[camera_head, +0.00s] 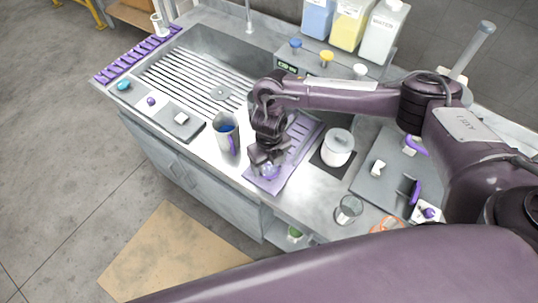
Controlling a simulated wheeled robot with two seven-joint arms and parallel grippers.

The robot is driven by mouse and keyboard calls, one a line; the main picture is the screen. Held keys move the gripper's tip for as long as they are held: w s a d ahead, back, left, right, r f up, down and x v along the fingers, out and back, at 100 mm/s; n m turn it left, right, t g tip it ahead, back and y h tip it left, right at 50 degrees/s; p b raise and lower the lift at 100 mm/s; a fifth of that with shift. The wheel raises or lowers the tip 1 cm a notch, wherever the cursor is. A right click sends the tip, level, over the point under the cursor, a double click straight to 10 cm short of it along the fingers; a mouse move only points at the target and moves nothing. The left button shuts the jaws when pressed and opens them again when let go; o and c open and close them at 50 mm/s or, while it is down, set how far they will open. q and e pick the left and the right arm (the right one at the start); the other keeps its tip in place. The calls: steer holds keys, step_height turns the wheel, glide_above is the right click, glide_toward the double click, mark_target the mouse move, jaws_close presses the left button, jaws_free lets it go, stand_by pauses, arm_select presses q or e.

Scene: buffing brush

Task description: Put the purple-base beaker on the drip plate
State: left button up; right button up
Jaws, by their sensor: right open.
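A purple drip plate (306,128) with ridges lies on the counter between the sink and the white jar. My right gripper (267,160) points down over the near end of this plate, with its jaws open. A small clear vessel with a purplish tint (269,173), which looks like the purple-base beaker, stands at the near end of the plate, right below the fingertips. The gripper partly hides it, and I cannot tell whether the fingers touch it. My left gripper is not in view.
A tall cup with a purple handle (227,135) stands left of the plate. A white lidded jar (338,147) stands to the right. A clear glass beaker (349,209) is near the counter's front edge. A grey tray (369,189) lies right; the sink (190,65) is left.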

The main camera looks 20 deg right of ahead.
steer(key=shift+r+b, duration=0.3)
steer(key=shift+r, duration=0.05)
step_height(320, 180, up, 3)
steer(key=shift+w+r+b, duration=0.1)
steer(key=shift+r+b, duration=0.05)
steer(key=shift+b, duration=0.5)
step_height(320, 180, up, 8)
